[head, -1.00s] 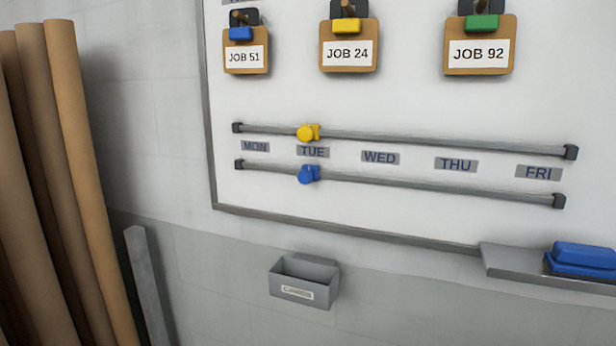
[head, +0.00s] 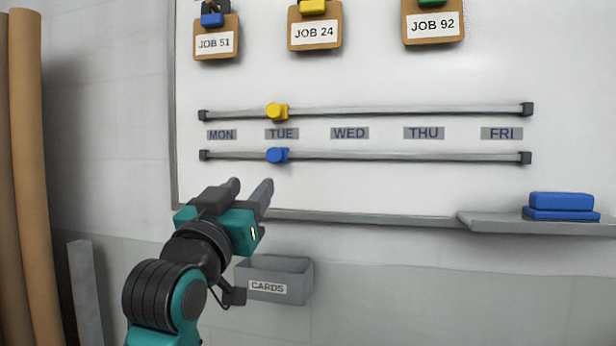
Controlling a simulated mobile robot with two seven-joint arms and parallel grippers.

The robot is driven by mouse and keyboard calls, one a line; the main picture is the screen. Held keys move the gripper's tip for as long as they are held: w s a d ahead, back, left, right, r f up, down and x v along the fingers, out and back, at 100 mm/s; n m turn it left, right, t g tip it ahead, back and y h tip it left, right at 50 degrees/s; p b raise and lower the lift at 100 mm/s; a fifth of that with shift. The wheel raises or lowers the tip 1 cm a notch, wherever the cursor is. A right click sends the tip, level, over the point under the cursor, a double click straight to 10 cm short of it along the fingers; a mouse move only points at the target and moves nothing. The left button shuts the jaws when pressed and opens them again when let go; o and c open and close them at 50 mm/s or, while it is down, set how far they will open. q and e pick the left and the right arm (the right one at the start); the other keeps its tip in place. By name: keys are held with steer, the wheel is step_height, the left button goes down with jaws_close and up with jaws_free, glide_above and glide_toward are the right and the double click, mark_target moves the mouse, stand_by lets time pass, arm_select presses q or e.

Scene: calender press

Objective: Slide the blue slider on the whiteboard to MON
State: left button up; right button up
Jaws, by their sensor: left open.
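The blue slider (head: 277,155) sits on the lower rail (head: 400,157) of the whiteboard (head: 380,190), below the TUE label (head: 282,134). The MON label (head: 221,134) is to its left, near the rails' left end. The yellow slider (head: 277,111) is on the upper rail (head: 400,111), above TUE. My left gripper (head: 252,188) is open and empty, its two fingers pointing up toward the board. In the picture it is below and a little left of the blue slider, apart from it. My right gripper is out of view.
A grey CARDS box (head: 285,278) hangs on the wall beside my left arm. A tray (head: 510,222) with a blue eraser (head: 560,205) is at the right. Brown rolls (head: 28,150) stand at the far left. Job clipboards (head: 315,32) hang above the rails.

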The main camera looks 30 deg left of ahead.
mark_target(272, 155)
arm_select(q)
steer(key=x, duration=1.3)
steer(key=shift+s+r, duration=0.2)
steer(key=shift+r, duration=0.1)
steer(key=shift+c, duration=0.2)
jaws_close()
